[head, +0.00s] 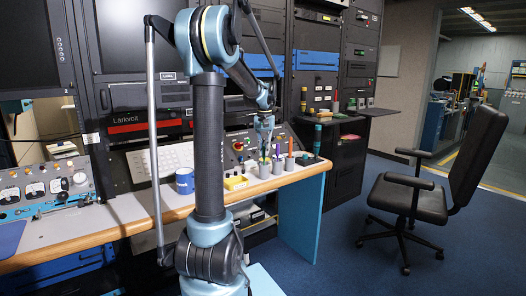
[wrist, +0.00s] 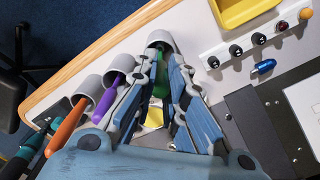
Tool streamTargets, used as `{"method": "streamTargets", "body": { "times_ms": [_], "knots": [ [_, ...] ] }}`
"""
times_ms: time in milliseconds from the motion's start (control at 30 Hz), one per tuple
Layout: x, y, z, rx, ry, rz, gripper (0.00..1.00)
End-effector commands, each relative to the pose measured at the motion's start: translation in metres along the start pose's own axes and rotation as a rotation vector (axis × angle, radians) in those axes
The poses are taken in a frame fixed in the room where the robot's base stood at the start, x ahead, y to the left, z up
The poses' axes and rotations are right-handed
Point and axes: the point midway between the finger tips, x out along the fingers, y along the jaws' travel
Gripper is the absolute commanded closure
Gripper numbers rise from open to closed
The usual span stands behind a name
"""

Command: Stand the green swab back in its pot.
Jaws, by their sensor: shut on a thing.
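The green swab (wrist: 161,80) shows between the two fingers of my gripper (wrist: 165,75) in the wrist view. My gripper is shut on it. A grey pot (wrist: 160,38) is just beyond the fingertips, and the swab lines up with its mouth. The fingers partly hide the swab and the pot, so I cannot tell how far the swab is inside. In the head view my gripper (head: 265,124) is above the row of grey pots (head: 264,171) near the desk's front edge.
Beside it, one grey pot holds a purple swab (wrist: 112,95) and another an orange swab (wrist: 68,126). A teal object (head: 317,140) stands further right. A yellow tray (head: 235,183), a blue mug (head: 185,181) and a knob strip (wrist: 255,40) are close by.

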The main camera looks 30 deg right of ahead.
Motion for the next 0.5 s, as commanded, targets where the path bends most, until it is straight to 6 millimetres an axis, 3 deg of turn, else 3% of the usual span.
{"method": "streamTargets", "body": {
  "times_ms": [500],
  "knots": [
    [0.0033,-0.0001,0.0,0.0,0.0,0.0,1.0]
  ]
}}
